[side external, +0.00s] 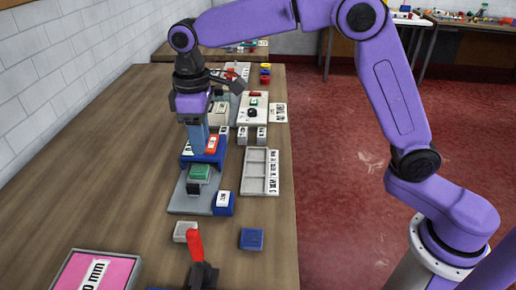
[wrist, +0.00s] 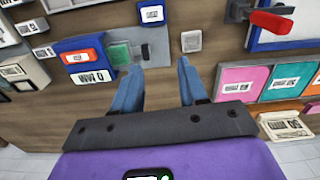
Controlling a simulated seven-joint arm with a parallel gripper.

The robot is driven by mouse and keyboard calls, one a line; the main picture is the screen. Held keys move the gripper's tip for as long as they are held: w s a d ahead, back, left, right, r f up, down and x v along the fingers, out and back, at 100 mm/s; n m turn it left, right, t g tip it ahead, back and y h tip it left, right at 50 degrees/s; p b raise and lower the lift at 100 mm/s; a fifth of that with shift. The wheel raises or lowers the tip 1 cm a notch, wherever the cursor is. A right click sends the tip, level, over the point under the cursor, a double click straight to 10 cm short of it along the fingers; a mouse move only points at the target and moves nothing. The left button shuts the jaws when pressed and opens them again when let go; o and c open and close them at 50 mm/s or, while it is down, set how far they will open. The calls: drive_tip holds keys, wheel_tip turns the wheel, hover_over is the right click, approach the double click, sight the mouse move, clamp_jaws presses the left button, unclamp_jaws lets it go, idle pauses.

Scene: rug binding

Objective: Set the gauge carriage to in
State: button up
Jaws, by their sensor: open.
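A gauge-like fixture has a grey base plate (side external: 181,203), which also shows in the wrist view (wrist: 154,36). On it sit a green block (side external: 200,172) with a dark piece beside it, and a blue block (side external: 206,160) with a red top (side external: 212,144). In the wrist view the green block (wrist: 119,54) lies just right of the blue block (wrist: 82,45), labelled "0 MM". No label I can read names the carriage or "in". My gripper (wrist: 158,76) is open, with nothing between its fingers. In the side view it points down and partly hides the blue block.
A small blue labelled block (side external: 223,204) stands at the plate's near right corner. A grey tray (side external: 274,172) lies to the right. A grey tile (side external: 186,231), a blue tile (side external: 251,239) and a red-handled lever (side external: 195,246) are nearer. The left of the table is clear.

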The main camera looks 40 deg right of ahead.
drive_tip(key=s+d+n, duration=0.1)
drive_tip(key=s+d, duration=0.4)
drive_tip(key=s, duration=0.7)
drive_tip(key=shift+d+r, duration=0.1)
drive_tip(key=m, duration=0.2)
hover_over(193, 185)
drive_tip(key=f, duration=0.1)
wheel_tip(193, 185, down, 18)
drive_tip(key=shift+r, duration=0.25)
idle(0.4)
clamp_jaws()
